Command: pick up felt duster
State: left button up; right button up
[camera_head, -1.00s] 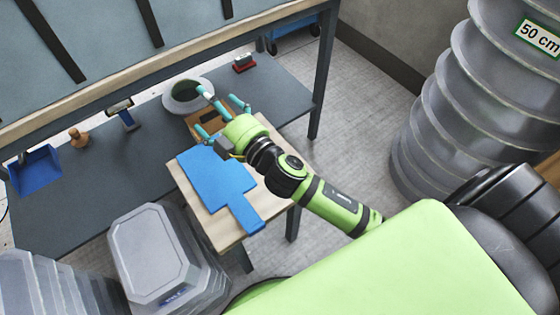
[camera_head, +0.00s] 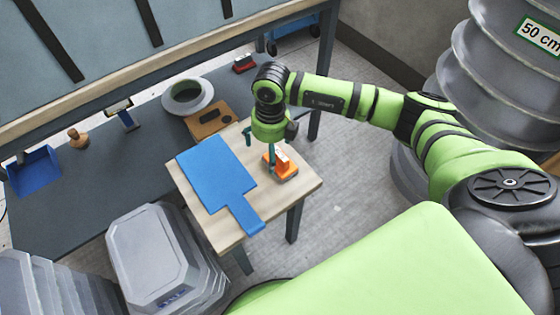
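An orange block with an upright orange and white part (camera_head: 282,167) rests on the right of the small wooden-topped table. A small red block with a dark base (camera_head: 243,63) lies at the back of the dark shelf. I cannot tell for sure which of these is the felt duster. My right gripper (camera_head: 260,152) points down over the right part of the wooden table. Its teal fingers are spread and nothing shows between them. One finger is right beside the orange block; whether it touches cannot be seen. My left gripper is not in view.
A flat blue paddle-shaped board (camera_head: 216,172) lies on the wooden table (camera_head: 190,195). Behind it, the dark shelf (camera_head: 110,170) holds a grey ring-shaped bowl (camera_head: 188,96), a brown board (camera_head: 208,120) and a blue dustpan (camera_head: 35,170). Grey bins (camera_head: 155,255) stand in front.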

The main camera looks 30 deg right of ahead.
aim_at(280, 160)
jog(key=shift+d+f+h, duration=0.1)
jog(key=shift+d+h, duration=0.2)
jog(key=shift+d, duration=0.4)
jog(key=shift+d+f, duration=0.1)
jog(key=shift+f, duration=0.25)
notch_tip(280, 160, down, 6)
jog(key=shift+s+d+f+p, duration=0.1)
jog(key=shift+p, duration=0.2)
jog(key=c, duration=1.2)
